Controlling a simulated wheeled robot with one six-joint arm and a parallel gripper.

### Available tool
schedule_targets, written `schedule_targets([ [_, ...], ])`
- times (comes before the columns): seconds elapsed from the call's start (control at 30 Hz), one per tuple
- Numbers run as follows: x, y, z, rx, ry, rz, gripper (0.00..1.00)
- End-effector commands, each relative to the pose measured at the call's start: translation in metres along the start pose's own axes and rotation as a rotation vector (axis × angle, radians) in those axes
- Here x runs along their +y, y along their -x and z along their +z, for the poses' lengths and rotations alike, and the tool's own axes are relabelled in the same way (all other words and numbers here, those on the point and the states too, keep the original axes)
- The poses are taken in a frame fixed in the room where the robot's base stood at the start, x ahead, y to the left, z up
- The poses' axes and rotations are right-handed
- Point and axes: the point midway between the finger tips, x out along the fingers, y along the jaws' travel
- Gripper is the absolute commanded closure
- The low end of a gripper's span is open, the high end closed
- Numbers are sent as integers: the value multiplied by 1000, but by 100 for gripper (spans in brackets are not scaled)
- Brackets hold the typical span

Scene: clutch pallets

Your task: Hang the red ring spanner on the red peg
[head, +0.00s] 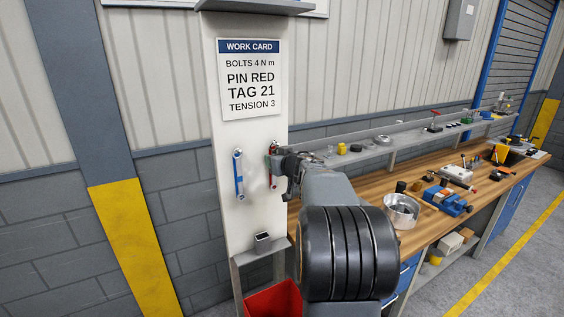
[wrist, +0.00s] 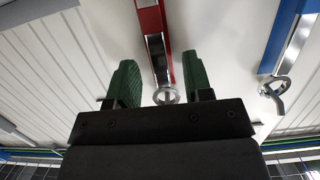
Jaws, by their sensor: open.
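The red ring spanner (head: 272,163) hangs against the white panel, partly hidden by my gripper in the head view. In the wrist view the red spanner (wrist: 154,22) has a red handle, a grey shank and a silver ring end near my fingers. My gripper (head: 279,163) is at the panel beside the spanner. In the wrist view my gripper (wrist: 160,85) is open, with its two green fingers on either side of the spanner and visible gaps. The red peg is not clearly visible; I cannot tell how the ring sits on it.
A blue spanner (head: 239,173) hangs to the left on the panel (head: 226,140), below a work card (head: 250,80) reading "PIN RED". A red bin (head: 272,300) stands below. A cluttered wooden workbench (head: 345,207) and a shelf lie to the right.

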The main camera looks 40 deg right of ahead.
Motion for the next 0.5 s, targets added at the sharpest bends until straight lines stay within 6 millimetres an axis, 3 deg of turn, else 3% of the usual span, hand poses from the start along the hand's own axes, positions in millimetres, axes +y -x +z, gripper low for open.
schedule_targets([
  [0.17,0,23,-1,2,1,2,54],
  [0.5,1,92,-1,3,0,4,54],
])
